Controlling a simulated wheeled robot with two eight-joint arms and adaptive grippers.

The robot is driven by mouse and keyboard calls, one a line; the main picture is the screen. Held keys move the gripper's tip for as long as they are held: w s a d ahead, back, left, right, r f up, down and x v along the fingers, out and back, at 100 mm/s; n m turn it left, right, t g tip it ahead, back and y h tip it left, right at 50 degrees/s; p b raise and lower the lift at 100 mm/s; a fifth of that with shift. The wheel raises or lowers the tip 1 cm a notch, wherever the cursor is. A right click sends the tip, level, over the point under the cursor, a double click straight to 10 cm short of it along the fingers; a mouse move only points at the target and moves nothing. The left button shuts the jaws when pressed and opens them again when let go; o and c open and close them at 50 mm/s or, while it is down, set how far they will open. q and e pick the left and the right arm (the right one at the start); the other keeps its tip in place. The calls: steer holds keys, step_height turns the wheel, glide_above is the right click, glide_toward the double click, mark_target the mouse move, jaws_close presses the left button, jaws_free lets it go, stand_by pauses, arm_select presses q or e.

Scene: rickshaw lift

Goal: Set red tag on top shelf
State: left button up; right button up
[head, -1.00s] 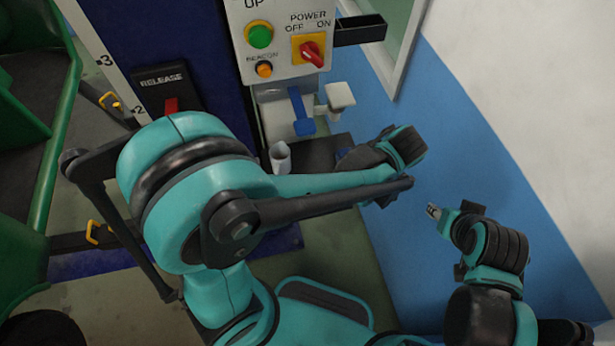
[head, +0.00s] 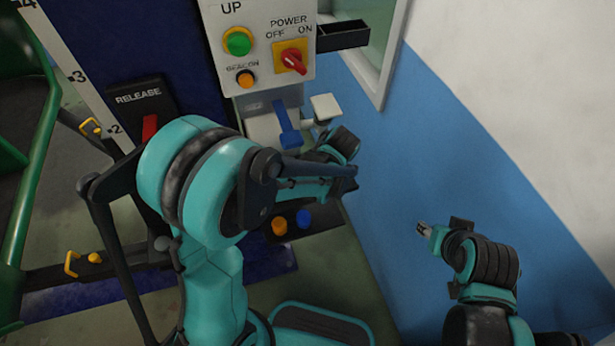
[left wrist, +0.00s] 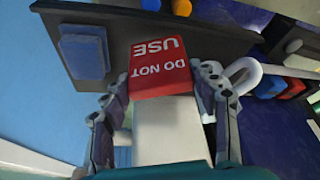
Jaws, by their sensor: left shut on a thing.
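The red tag (left wrist: 160,65) reads DO NOT USE, upside down in the left wrist view, above a plain white part (left wrist: 168,130). My left gripper (left wrist: 160,95) is shut on it, one finger on each side. In the head view the left gripper (head: 338,147) is beside the white block under the control panel, mostly behind my arm; the tag is hidden there. A dark shelf-like board (left wrist: 220,40) lies beyond the tag, with a blue block (left wrist: 85,50) on it. My right gripper (head: 426,229) is at the lower right by the blue wall, away from everything; its finger opening is unclear.
The control panel (head: 257,15) carries a green button, an orange button and a red power switch (head: 290,57). A black tray (head: 343,36) juts out at its right. Below are a blue lever (head: 287,125) and a white block (head: 325,107). The blue wall side is clear.

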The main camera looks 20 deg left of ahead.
arm_select(q)
steer(key=shift+w+a+f+b, duration=0.3)
steer(key=shift+w+a+f, duration=0.1)
steer(key=shift+a+f, duration=0.3)
steer(key=shift+w+f, duration=0.15)
steer(key=shift+f, duration=0.2)
steer(key=o, duration=1.1)
steer(key=shift+o, duration=0.2)
steer(key=shift+r, duration=0.1)
